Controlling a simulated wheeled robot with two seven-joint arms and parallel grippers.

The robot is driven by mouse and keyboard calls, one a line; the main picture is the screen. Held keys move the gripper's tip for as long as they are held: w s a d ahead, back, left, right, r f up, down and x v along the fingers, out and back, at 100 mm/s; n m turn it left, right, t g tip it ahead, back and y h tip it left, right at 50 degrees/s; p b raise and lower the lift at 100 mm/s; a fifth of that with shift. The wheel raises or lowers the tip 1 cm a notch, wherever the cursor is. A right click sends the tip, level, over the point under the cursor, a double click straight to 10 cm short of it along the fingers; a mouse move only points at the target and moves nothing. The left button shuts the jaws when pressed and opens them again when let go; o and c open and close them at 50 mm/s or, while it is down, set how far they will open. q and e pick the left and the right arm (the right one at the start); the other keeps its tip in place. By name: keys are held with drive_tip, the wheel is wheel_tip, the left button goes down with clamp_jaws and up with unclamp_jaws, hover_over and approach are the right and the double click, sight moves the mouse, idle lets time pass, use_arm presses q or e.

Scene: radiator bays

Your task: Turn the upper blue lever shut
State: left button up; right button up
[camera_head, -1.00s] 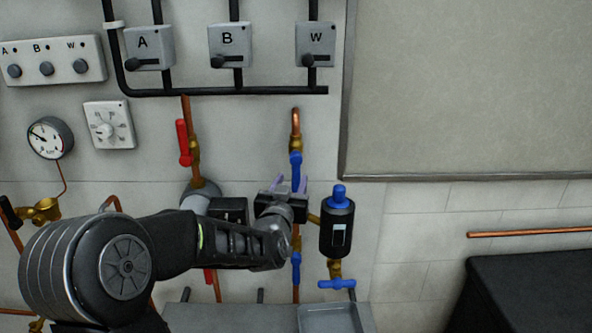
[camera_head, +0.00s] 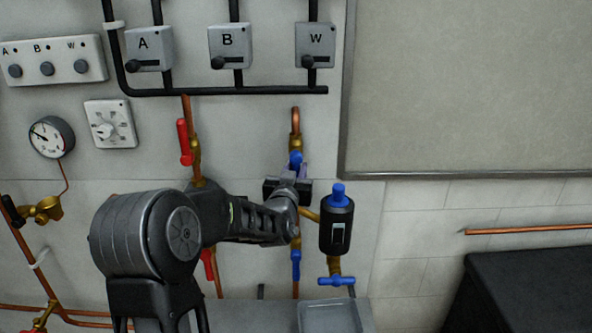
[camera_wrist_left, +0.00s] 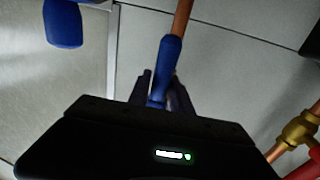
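The upper blue lever (camera_head: 295,159) is on the copper pipe below its brass valve body (camera_head: 295,141). My left gripper (camera_head: 296,172) is at its lower part and hides some of it in the head view. In the left wrist view, the upper blue lever (camera_wrist_left: 169,60) runs down between the two dark fingers of my left gripper (camera_wrist_left: 160,85), one finger on each side. The frames do not show whether the fingers press on it. My right gripper is not in view.
A black filter with a blue cap (camera_head: 337,230) stands close to the right of my left gripper. A lower blue lever (camera_head: 296,265) is below on the same pipe. A red lever (camera_head: 184,142) is to the left. A grey tray (camera_head: 330,318) lies below.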

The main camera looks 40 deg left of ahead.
use_arm(q)
clamp_jaws()
idle(1.0)
